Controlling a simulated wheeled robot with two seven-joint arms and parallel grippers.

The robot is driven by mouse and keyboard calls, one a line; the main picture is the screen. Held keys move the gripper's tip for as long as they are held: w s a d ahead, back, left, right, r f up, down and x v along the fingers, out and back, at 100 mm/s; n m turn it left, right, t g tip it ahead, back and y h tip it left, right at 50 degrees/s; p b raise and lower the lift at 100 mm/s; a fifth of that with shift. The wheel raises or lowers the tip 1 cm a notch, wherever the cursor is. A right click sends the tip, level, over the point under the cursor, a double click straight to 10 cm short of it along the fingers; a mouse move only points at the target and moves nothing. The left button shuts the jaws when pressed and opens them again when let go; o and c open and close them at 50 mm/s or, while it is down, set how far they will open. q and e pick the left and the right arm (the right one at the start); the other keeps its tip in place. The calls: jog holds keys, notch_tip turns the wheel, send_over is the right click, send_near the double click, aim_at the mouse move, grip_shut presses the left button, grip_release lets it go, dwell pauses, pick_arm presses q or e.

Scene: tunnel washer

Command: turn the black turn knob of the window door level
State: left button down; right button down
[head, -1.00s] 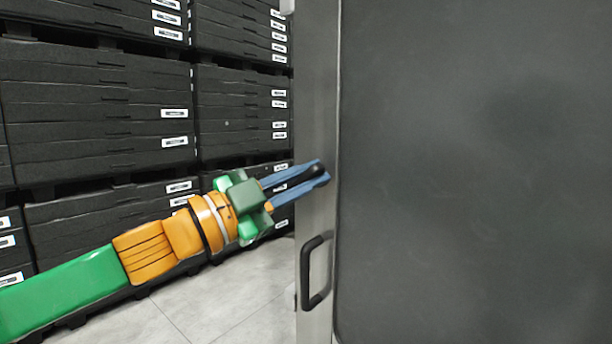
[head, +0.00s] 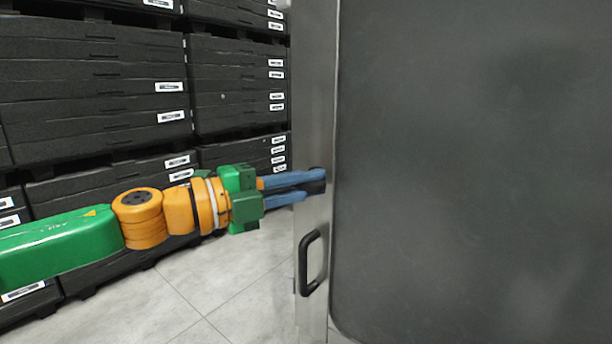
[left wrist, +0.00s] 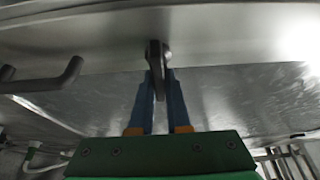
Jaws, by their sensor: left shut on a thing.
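The window door has a grey metal frame (head: 314,120) and a large dark pane (head: 470,170) that fills the right of the head view. The black turn knob (head: 317,181) sits on the frame's edge above the door handle. My left gripper (head: 310,182) comes in from the left with its blue fingers shut on the knob, close to level. In the left wrist view the knob (left wrist: 156,60) stands between the fingertips of my left gripper (left wrist: 159,82), which partly hide it. My right gripper is not in view.
A black bar handle (head: 310,262) sticks out of the door frame just below the knob; it also shows at left in the left wrist view (left wrist: 50,78). Stacked black crates (head: 95,90) fill the left background. Grey tiled floor (head: 225,290) is clear below my arm.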

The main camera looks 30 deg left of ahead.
aim_at(298, 186)
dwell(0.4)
pick_arm(q)
jog(key=c, duration=0.9)
grip_release()
jog(key=shift+w, duration=0.1)
jog(key=shift+s+a+f+b, duration=0.15)
jog(key=shift+s+b, duration=0.15)
jog(key=shift+b, duration=0.05)
jog(key=b+v, duration=0.3)
jog(key=v, duration=0.3)
jog(key=shift+s, duration=0.1)
jog(key=shift+s+a, duration=0.15)
jog(key=shift+s, duration=0.05)
jog(key=shift+w, duration=0.1)
